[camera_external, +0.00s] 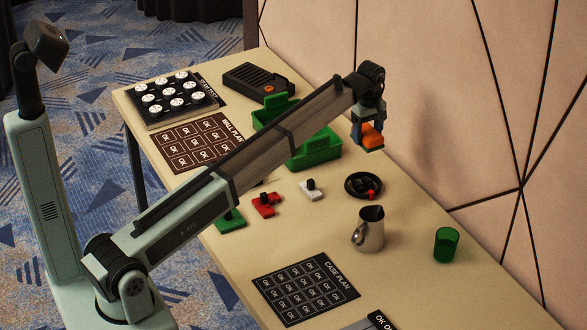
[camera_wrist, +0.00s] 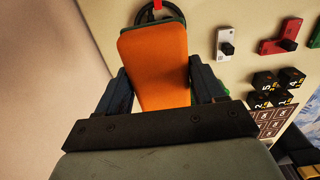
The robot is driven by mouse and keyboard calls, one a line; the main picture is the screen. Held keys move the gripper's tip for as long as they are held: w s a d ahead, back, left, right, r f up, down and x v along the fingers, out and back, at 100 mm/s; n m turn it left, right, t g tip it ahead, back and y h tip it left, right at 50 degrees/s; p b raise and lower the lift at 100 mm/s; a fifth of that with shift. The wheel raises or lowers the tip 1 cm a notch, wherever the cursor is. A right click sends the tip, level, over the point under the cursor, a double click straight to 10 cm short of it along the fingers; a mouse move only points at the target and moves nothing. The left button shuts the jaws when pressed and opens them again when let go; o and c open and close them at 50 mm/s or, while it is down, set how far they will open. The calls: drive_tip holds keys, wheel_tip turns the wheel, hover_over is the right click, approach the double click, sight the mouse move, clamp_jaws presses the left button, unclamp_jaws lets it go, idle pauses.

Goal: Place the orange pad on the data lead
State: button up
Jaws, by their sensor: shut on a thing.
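My gripper (camera_external: 369,140) is shut on the orange pad (camera_external: 373,131) and holds it above the table, at the right of the green crate. In the wrist view the orange pad (camera_wrist: 155,65) stands between the two fingers of my gripper (camera_wrist: 163,80). A black coiled thing with a red end (camera_external: 362,186), which looks like the data lead, lies on the table below and nearer the camera than the pad. In the wrist view its black loop (camera_wrist: 144,14) shows partly behind the pad's far end. The rest of it is hidden there.
The green crate (camera_external: 318,150) stands behind my arm. A white piece (camera_external: 312,191), a red piece (camera_external: 266,204), a metal jug (camera_external: 369,230) and a green cup (camera_external: 446,245) stand near the coil. The wall (camera_external: 440,110) rises along the table's right edge.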

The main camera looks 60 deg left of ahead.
sight(363, 181)
drive_tip(key=f, duration=1.5)
drive_tip(key=shift+s+a, duration=0.1)
drive_tip(key=shift+a, duration=0.1)
drive_tip(key=shift+f, duration=0.1)
drive_tip(key=o, duration=1)
wheel_tip(363, 181, up, 12)
drive_tip(key=shift+r, duration=0.2)
